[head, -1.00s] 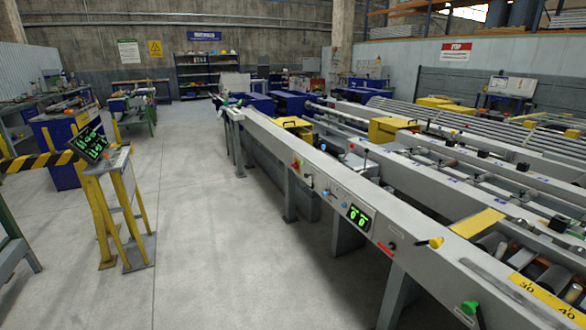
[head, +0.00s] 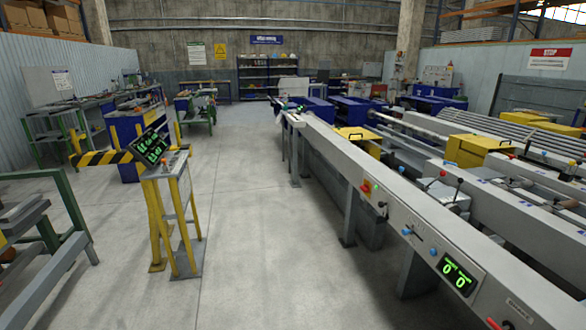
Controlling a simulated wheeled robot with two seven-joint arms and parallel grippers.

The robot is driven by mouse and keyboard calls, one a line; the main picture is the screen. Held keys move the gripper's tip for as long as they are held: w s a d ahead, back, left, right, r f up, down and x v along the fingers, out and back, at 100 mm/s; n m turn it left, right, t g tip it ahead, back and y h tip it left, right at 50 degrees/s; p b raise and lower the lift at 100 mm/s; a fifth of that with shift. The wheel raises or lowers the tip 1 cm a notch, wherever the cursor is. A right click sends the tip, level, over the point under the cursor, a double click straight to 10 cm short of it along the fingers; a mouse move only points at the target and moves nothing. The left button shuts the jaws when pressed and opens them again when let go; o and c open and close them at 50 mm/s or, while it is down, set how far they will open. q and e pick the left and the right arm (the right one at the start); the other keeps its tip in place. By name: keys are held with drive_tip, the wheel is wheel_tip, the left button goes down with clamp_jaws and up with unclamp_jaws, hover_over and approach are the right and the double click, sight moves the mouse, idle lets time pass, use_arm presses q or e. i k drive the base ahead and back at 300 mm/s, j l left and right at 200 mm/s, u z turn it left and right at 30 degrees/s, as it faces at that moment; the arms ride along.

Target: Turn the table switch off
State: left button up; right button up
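The long grey runout table (head: 400,196) runs from the lower right to the back centre. A blue knob (head: 407,231) and small buttons sit nearer along the panel. A black display (head: 457,272) with green digits is lit beside them. A red handle (head: 497,323) shows at the bottom edge. I cannot tell for sure which control is the table switch. Neither of my grippers is in view.
A yellow-legged stand (head: 172,205) with a tilted green-text screen (head: 151,148) and a black-yellow striped bar (head: 103,158) stands left. A green-framed bench (head: 45,250) is at the lower left. The concrete floor (head: 265,220) between stand and table is clear.

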sight(365, 188)
drive_tip(key=i+j, duration=0.15)
drive_tip(key=i, duration=0.6)
drive_tip(key=i+j+u, duration=0.15)
drive_tip(key=i, duration=0.65)
